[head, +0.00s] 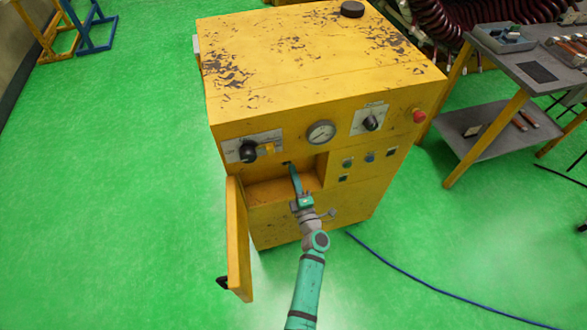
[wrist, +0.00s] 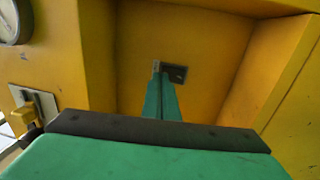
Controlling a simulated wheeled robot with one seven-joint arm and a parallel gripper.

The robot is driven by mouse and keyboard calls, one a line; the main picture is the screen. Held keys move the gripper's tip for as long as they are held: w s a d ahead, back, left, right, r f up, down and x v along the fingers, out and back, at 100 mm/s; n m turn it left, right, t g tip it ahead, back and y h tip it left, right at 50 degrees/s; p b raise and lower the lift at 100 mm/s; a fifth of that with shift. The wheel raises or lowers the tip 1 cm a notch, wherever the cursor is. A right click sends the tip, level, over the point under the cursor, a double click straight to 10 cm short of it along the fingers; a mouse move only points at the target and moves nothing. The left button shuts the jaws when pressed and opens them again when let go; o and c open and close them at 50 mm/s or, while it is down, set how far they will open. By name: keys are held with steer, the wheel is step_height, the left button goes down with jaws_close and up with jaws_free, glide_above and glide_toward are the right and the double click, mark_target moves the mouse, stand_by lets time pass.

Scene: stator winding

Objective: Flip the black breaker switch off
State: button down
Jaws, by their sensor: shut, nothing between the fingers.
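The black breaker switch (wrist: 176,73) is a small dark piece with a grey edge on the back wall of an open recess (wrist: 215,45) in the yellow cabinet. In the head view only a dark bit of it (head: 286,163) shows above my fingers. My gripper (wrist: 157,72) has its long green fingers together, with nothing seen between them. The fingertips reach into the recess and overlap the switch's left part in the wrist view; I cannot tell whether they touch it. In the head view my gripper (head: 292,169) enters the recess from the front. The switch's position is unclear.
The yellow cabinet (head: 310,75) has an open door (head: 238,240) left of the recess. A black knob (head: 248,151), a gauge (head: 321,132), another knob (head: 371,123) and a red button (head: 419,116) are on its front. A blue cable (head: 400,270) crosses the green floor.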

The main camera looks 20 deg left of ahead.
steer(key=r+v, duration=0.2)
steer(key=v, duration=0.8)
steer(key=shift+s+r, duration=0.2)
steer(key=s+d+r+m+h, duration=0.3)
steer(key=s+m, duration=0.5)
steer(key=s, duration=0.3)
steer(key=s+d+r+m+h, duration=0.3)
steer(key=s+m, duration=0.5)
steer(key=s, duration=0.4)
steer(key=s+d+r+m+h, duration=0.4)
steer(key=s+d+m, duration=0.3)
steer(key=s, duration=0.5)
steer(key=shift+m+g+h, duration=0.4)
steer(key=shift+m+h, duration=0.1)
steer(key=shift+m, duration=0.3)
steer(key=shift+w, duration=0.1)
